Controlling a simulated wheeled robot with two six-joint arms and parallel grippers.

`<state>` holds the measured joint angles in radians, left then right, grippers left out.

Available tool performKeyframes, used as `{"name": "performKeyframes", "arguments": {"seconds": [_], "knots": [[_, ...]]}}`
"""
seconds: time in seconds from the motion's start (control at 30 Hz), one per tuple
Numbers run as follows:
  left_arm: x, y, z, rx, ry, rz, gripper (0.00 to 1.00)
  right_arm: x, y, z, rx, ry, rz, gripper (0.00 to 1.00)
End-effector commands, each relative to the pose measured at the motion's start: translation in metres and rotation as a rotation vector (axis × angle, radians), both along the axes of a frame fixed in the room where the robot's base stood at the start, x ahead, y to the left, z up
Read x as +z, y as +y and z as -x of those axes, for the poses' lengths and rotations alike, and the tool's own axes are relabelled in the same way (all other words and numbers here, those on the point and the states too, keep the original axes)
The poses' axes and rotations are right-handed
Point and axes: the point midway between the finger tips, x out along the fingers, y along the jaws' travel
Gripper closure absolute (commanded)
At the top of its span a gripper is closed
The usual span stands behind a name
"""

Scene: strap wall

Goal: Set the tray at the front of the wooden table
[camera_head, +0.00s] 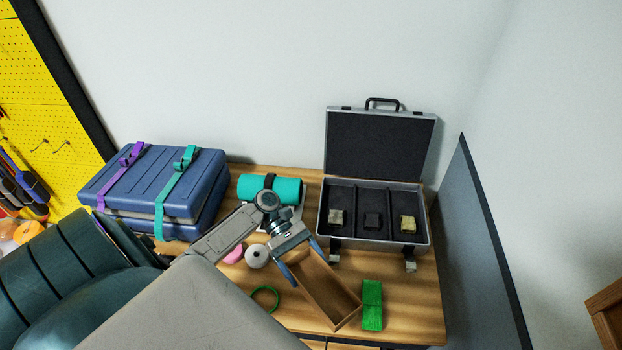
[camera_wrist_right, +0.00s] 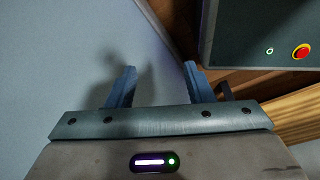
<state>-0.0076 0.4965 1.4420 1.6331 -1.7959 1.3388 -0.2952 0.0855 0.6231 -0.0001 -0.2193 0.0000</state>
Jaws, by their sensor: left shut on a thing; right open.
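The tray is a brown wooden open box (camera_head: 336,303) near the front of the wooden table (camera_head: 413,326), set at a slant. My left gripper (camera_head: 301,263) is shut on its far end, with blue fingers on either side of that end. I cannot tell whether the tray touches the table or is held just above it. My right gripper (camera_wrist_right: 154,84) shows in the right wrist view, open and empty, with its blue fingers apart.
A green block (camera_head: 372,305) stands close right of the tray, and a green ring (camera_head: 265,298) lies left. Behind are an open case (camera_head: 375,213), a teal roll (camera_head: 269,190), a white roll (camera_head: 256,257) and a strapped blue case (camera_head: 160,185). A grey panel (camera_head: 476,245) borders the right.

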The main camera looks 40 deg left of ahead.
Motion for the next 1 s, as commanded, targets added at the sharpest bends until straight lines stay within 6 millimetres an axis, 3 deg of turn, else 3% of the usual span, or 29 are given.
{"name": "performKeyframes", "arguments": {"seconds": [0.33,0.5,0.7,1.0], "knots": [[-0.038,-0.001,0.001,0.002,0.003,0.001,0.48,-0.001,0.009,0.026,-0.004,0.034,-0.009,0.53],[-0.053,-0.001,0.001,0.002,0.002,0.001,0.48,-0.005,0.011,0.015,-0.004,0.02,-0.012,0.53],[-0.059,-0.001,0.001,0.001,0.002,0.001,0.48,-0.004,0.009,-0.01,-0.003,-0.012,-0.01,0.53],[-0.059,-0.001,0.001,0.0,0.001,0.0,0.48,-0.005,0.003,0.01,-0.002,0.013,-0.003,0.53]]}}
